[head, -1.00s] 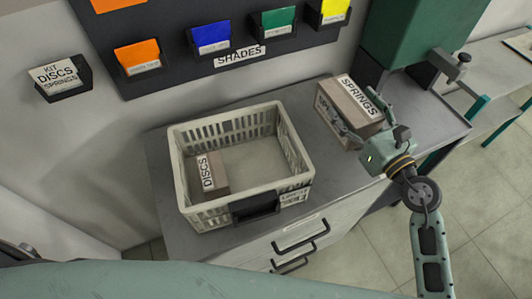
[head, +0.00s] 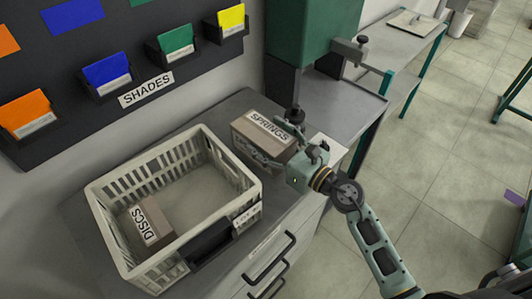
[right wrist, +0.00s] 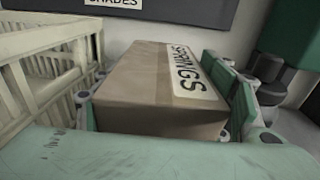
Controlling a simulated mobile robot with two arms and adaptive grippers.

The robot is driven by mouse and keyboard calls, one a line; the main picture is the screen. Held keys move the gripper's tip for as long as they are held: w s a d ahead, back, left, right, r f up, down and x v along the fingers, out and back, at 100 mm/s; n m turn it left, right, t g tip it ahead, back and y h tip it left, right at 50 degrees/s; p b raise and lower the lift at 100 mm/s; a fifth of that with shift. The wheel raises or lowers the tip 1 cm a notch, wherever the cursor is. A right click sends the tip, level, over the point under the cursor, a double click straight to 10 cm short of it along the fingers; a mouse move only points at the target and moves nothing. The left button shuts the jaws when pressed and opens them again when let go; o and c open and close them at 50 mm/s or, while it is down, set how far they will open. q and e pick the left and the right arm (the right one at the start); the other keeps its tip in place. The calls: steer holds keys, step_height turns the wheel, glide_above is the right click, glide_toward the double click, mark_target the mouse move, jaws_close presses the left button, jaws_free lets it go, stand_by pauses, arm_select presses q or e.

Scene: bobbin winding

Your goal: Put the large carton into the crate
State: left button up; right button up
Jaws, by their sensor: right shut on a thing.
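The large carton (head: 258,138), brown with a SPRINGS label, sits on the grey cabinet top just right of the crate. My right gripper (head: 278,143) is shut on it, with a finger on each side; in the right wrist view the carton (right wrist: 150,85) fills the space between the fingers. I cannot tell whether it is lifted off the surface. The cream slatted crate (head: 248,178) stands left of it, with its wall close by in the right wrist view (right wrist: 45,60). A smaller DISCS carton (head: 151,222) lies inside the crate at its left. My left gripper is not in view.
The right part of the crate floor is bare. A green machine (head: 312,45) with a clamp stands behind the carton on the right. A dark wall board (head: 120,55) with coloured card holders rises behind the crate. Drawer handles (head: 270,262) stick out in front.

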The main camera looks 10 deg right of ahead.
steer(key=shift+f+b, duration=0.6)
steer(key=shift+f, duration=1.1)
steer(key=shift+f, duration=0.2)
steer(key=o, duration=1.6)
steer(key=shift+c, duration=0.2)
